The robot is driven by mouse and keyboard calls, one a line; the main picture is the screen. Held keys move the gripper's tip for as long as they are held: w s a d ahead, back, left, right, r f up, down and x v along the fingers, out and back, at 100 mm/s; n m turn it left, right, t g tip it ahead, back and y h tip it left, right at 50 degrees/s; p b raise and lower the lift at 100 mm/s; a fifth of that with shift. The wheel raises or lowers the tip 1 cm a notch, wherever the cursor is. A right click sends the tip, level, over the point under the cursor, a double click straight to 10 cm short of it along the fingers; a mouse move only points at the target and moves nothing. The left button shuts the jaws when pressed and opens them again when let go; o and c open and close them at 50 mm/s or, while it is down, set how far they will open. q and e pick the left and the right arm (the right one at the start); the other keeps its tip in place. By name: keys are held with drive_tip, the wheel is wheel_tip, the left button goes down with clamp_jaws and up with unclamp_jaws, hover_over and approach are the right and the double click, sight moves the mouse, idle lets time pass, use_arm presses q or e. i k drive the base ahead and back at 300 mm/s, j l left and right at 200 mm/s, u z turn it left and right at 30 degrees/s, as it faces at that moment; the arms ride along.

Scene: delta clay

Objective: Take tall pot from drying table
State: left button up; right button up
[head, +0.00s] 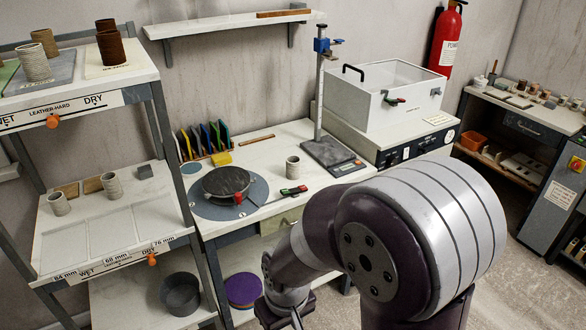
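A rack on the left carries an upper shelf (60,107) marked LEATHER-HARD and DRY and a lower shelf (112,262) marked with mm sizes, WET and DRY. On the upper shelf stand a ribbed grey pot (34,64), a tan pot (45,42) and a dark brown pot (110,48) with another brown pot (105,24) behind it. The lower shelf holds two small grey pots, one on the left (58,204) and one farther right (111,187). I cannot tell which is the tall pot. My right gripper (287,317) is at the bottom edge, partly cut off, its opening unclear. My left gripper is out of view.
A workbench (262,160) holds a dark disc (226,181), a small pot (292,167) and a scale (333,157). A clear-lidded box (385,90) stands right of it. A wall shelf (230,22) hangs above. My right arm covers the lower right centre.

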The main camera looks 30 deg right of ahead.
sight(293, 168)
drive_tip(key=i+l, duration=0.2)
drive_tip(key=l, duration=0.3)
drive_tip(key=i+l+z, duration=0.15)
drive_tip(key=l, duration=0.3)
drive_tip(key=i+l, duration=0.25)
drive_tip(key=l, duration=0.25)
drive_tip(key=i+l+z, duration=0.1)
drive_tip(key=l, duration=0.35)
drive_tip(key=i+l, duration=0.35)
drive_tip(key=i+l+z, duration=0.15)
drive_tip(key=l, duration=0.4)
drive_tip(key=i+l, duration=0.35)
drive_tip(key=l+z, duration=0.05)
